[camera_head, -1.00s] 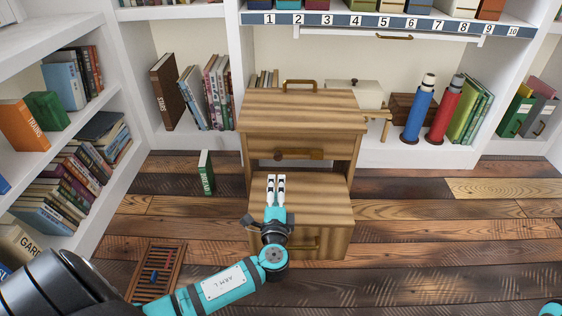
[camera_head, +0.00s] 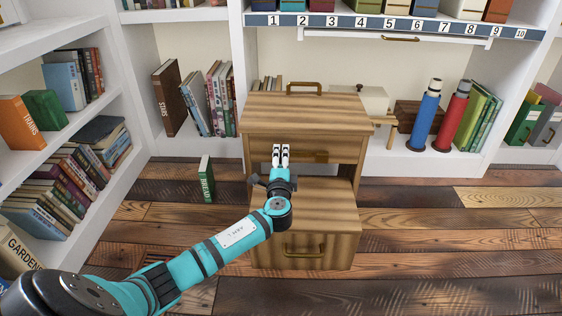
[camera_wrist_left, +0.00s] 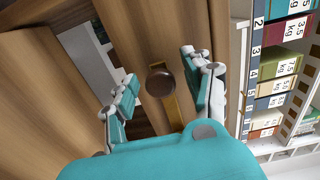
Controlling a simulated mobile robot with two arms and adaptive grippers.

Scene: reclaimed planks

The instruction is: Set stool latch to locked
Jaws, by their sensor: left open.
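The wooden step stool (camera_head: 345,114) stands on the plank floor, with an upper step and a lower step (camera_head: 325,200). Its latch shows in the left wrist view as a round dark knob (camera_wrist_left: 160,83) on a brass strip (camera_wrist_left: 172,108). In the head view the brass strip (camera_head: 314,156) shows on the upper front face, and the knob is hidden behind my fingers. My left gripper (camera_head: 281,150) is open in front of this face. In the left wrist view the knob appears between the spread fingers (camera_wrist_left: 160,68); whether they touch it, I cannot tell. My right gripper is out of view.
A brass handle (camera_head: 304,250) is on the lower step's front. A green book (camera_head: 206,179) stands on the floor left of the stool. Blue (camera_head: 424,115) and red (camera_head: 451,117) cylinders stand behind right. Shelves line the left and back; floor to the right is clear.

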